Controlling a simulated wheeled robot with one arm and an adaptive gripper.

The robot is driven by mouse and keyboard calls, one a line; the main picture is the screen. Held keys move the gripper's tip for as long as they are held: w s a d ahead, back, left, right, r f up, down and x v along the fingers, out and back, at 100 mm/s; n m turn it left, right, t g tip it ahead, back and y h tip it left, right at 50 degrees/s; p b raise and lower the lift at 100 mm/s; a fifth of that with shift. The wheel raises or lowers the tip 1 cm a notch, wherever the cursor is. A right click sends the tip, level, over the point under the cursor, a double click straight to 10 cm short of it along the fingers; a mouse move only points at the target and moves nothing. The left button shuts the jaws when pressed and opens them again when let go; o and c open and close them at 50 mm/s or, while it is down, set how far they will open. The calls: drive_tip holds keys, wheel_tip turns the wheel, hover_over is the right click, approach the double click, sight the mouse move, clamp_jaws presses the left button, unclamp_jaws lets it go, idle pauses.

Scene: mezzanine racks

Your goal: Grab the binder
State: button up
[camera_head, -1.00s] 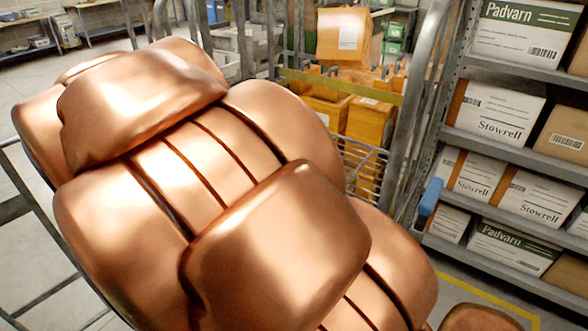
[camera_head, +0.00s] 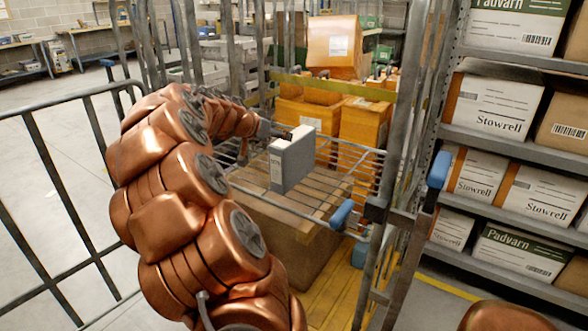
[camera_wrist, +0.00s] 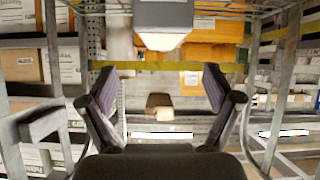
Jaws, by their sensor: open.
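The binder (camera_head: 291,160) is a grey, box-like file standing upright on the slatted wire shelf of a roll cage, with a pale label on its narrow side. My gripper (camera_head: 258,138) is at the left and far side of the binder in the head view, partly hidden by my arm. In the wrist view the binder (camera_wrist: 163,14) shows at the top edge, cut off by the frame. There my gripper (camera_wrist: 159,76) has its two dark fingers spread wide, with nothing between them. The binder lies above the fingertips in that picture.
The cage's metal posts (camera_head: 385,200) and wire shelf rim (camera_head: 350,147) surround the binder. A large brown carton (camera_head: 270,235) sits below the shelf. Orange boxes (camera_head: 362,122) stand behind. A rack with white cartons (camera_head: 490,110) fills the right.

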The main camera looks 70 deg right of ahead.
sight(294, 138)
drive_tip(key=shift+m, duration=0.4)
drive_tip(key=x, duration=0.5)
drive_tip(key=shift+s+d+r+b, duration=0.1)
drive_tip(key=shift+d+r+b, duration=0.15)
drive_tip(key=shift+d+b, duration=0.1)
drive_tip(key=shift+x, duration=3.25)
clamp_jaws()
